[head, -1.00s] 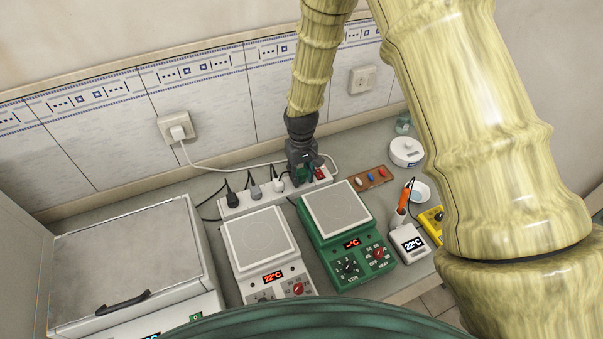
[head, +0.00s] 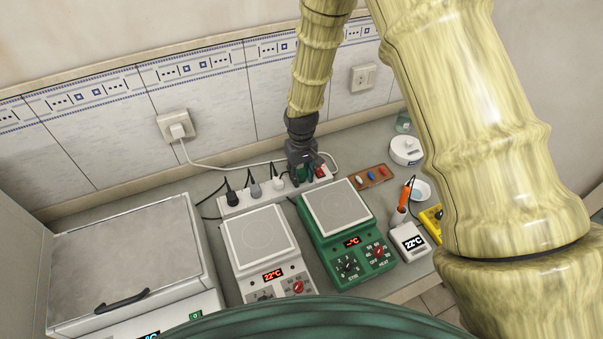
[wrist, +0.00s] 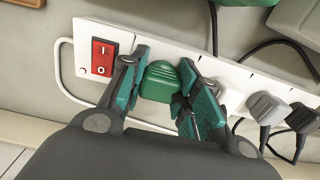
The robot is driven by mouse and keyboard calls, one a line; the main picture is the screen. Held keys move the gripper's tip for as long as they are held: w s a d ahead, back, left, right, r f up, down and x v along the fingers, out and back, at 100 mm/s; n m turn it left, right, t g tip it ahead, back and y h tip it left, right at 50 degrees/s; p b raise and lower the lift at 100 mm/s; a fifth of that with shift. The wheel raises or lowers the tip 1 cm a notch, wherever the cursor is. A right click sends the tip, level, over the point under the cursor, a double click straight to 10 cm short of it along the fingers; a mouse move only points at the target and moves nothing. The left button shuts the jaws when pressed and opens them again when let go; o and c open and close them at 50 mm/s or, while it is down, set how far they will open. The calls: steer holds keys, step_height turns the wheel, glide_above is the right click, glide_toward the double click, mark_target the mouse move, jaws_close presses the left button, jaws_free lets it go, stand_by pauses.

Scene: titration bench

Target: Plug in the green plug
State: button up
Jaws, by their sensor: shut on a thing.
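The green plug (wrist: 159,82) is between the two fingers of my gripper (wrist: 158,88) in the wrist view, over the white power strip (wrist: 72,67) close to its red switch. My gripper is shut on the plug. In the head view my gripper (head: 303,172) points down at the right part of the power strip (head: 233,210), and the plug is mostly hidden by the fingers. The plug sits at the strip's face. I cannot tell whether its pins are fully in the socket.
White, grey and black plugs (head: 232,197) stand in the strip to the left of my gripper. The green hotplate (head: 345,240) and a white hotplate (head: 262,250) stand in front. The tiled wall (head: 225,125) is close behind. A small rack (head: 372,177) lies to the right.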

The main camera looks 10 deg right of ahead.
steer(key=shift+s+f+b, duration=0.4)
steer(key=shift+s+f, duration=0.15)
steer(key=shift+f, duration=0.15)
steer(key=o, duration=0.9)
steer(key=shift+a, duration=0.1)
steer(key=shift+o, duration=0.8)
steer(key=shift+w+f, duration=0.3)
steer(key=shift+r, duration=0.25)
steer(key=shift+w+r, duration=0.1)
steer(key=shift+w+r, duration=0.1)
steer(key=shift+r, duration=3.9)
